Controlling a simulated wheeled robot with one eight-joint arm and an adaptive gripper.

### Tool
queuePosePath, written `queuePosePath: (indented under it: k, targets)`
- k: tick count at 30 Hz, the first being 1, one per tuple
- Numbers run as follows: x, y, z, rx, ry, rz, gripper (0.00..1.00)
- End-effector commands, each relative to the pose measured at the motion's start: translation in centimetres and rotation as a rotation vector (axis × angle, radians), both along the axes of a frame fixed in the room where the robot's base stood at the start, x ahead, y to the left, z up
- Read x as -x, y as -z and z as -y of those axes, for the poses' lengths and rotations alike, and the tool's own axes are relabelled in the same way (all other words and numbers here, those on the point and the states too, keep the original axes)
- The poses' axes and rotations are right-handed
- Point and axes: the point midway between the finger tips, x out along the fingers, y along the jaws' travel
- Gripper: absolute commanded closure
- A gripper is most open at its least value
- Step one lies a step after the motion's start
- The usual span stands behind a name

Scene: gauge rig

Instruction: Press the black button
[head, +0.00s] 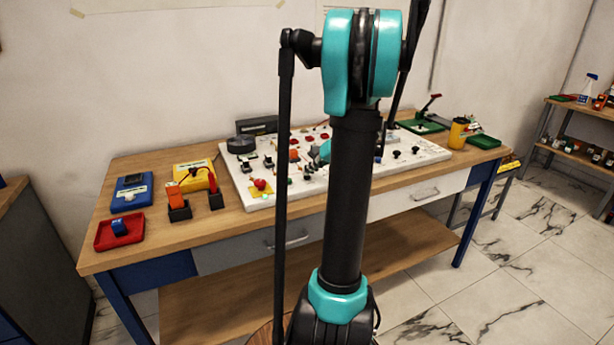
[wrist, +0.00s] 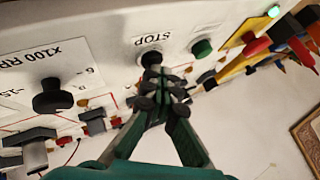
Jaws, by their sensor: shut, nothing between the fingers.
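In the wrist view the black button (wrist: 151,59) sits on the white panel (wrist: 100,22), directly beside the printed word STOP. My gripper (wrist: 158,78) is shut and empty, its fingertips right in front of the black button and overlapping its lower edge in the picture. I cannot tell whether they touch it. In the head view the white panel (head: 408,177) lies on the workbench, and my arm hides much of its middle. My fingertips and the black button cannot be made out there.
A green button (wrist: 202,48) is close beside the black one. Further right are a red mushroom button (wrist: 256,46) and a lit green lamp (wrist: 274,11). A black knob (wrist: 54,97) stands left. The workbench (head: 150,225) also holds a red tray (head: 104,236) and a yellow cup (head: 457,133).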

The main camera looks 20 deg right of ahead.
Motion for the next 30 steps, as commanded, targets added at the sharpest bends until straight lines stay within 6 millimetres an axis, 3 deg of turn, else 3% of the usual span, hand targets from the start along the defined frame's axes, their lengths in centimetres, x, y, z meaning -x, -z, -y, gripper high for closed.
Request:
queuePosePath:
  k: [15,25,30]
  targets:
    - [0.0,-1.8,0.0,0.000,0.000,0.000,1.00]
    - [0.0,-2.0,0.0,0.000,0.000,0.000,1.00]
    - [0.0,-3.3,0.0,0.000,0.000,0.000,1.00]
